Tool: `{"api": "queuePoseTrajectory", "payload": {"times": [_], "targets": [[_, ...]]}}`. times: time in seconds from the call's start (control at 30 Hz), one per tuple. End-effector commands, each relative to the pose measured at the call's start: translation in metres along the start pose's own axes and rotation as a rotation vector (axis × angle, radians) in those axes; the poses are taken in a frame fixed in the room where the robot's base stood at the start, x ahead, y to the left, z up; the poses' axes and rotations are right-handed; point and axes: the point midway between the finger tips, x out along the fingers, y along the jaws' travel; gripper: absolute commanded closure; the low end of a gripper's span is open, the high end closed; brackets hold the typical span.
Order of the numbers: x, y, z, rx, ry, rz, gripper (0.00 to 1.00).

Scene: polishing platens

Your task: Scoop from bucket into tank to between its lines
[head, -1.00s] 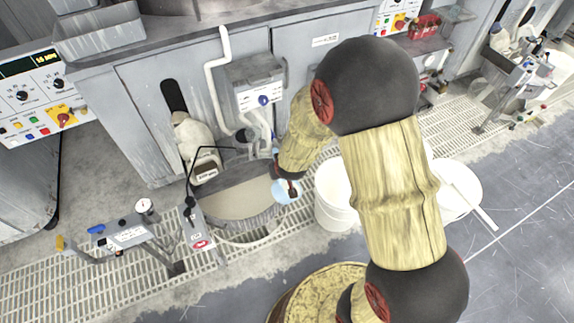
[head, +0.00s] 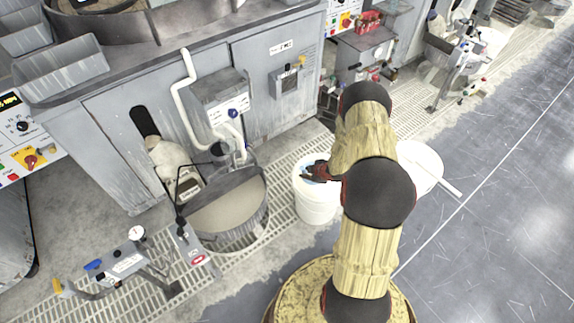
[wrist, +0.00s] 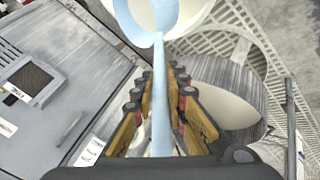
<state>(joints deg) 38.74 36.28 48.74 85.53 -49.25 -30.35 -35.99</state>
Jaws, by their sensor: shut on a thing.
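My gripper (head: 317,172) is shut on the handle of a light blue scoop (wrist: 160,95). The scoop's bowl (wrist: 152,14) is at the mouth of the white bucket (head: 317,206); I cannot tell whether it is inside or just above it. In the head view only a bit of blue shows beside my jaws. The round grey tank (head: 238,238) stands left of the bucket and holds pale, greyish-beige liquid (head: 225,208). Its level lines cannot be made out. The tank also shows at the right of the wrist view (wrist: 203,72).
A second white bucket (head: 424,158) with a pale stick across it stands to the right, behind my arm. A grey cabinet (head: 262,68) with white pipes rises behind the tank. A gauge fixture (head: 130,262) stands at front left. Open floor (head: 490,220) lies to the right.

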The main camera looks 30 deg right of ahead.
Motion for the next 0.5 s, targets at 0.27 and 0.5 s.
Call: {"api": "queuePoseTrajectory", "payload": {"times": [0.27,0.5], "targets": [[0.056,-0.047,0.075,-0.158,0.037,0.049,1.00],[0.098,-0.075,0.104,-0.206,0.041,0.086,1.00]]}}
